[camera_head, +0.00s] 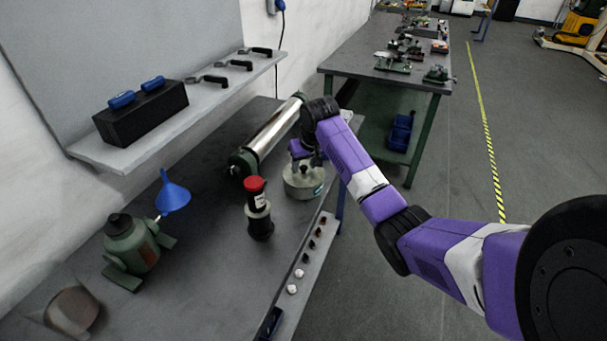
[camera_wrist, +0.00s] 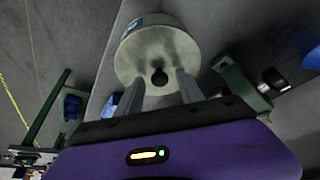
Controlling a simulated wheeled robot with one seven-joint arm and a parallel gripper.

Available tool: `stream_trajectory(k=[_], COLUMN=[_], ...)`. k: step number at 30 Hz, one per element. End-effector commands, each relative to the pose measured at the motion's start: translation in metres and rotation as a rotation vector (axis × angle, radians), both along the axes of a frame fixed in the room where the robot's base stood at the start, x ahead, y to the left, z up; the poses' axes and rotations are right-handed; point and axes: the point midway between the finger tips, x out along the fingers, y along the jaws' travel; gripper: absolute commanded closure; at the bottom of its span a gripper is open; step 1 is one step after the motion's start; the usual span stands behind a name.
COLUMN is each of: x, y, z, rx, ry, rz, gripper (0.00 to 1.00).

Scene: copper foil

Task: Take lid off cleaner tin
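The cleaner tin (camera_head: 303,187) is a squat, round, pale metal tin with a teal label, upright on the grey bench beneath my gripper (camera_head: 302,160). In the wrist view, the tin's pale round lid (camera_wrist: 155,48) faces the camera, with a small dark knob (camera_wrist: 160,77) on it. The lid is on the tin. My gripper (camera_wrist: 159,80) is open, with one grey finger on each side of the knob and a visible gap to both. I cannot tell how far down the fingertips reach. In the head view my wrist hides part of the tin's top.
A red-capped dark bottle (camera_head: 257,203) stands left of the tin. A shiny metal roller (camera_head: 277,127) on green supports lies behind it. A strip with small knobs (camera_head: 303,272) runs along the bench's front edge. A green vessel (camera_head: 132,246) and blue funnel (camera_head: 173,197) are farther left.

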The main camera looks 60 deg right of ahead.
Motion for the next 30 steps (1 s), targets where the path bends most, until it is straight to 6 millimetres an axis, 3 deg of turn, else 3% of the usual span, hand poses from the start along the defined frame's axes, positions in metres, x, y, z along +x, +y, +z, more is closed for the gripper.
stream_trajectory(k=[1,6,20,26,30], x=[0.0,0.0,0.001,0.001,0.002], y=[0.0,0.0,0.0,0.0,-0.001], z=[0.0,0.0,0.006,0.028,0.059], rx=[0.0,0.0,-0.002,-0.004,-0.006], ry=[0.0,0.0,-0.002,-0.003,-0.006], rz=[0.0,0.0,0.001,0.002,0.002], gripper=[0.67,1.0,1.0,1.0,1.0])
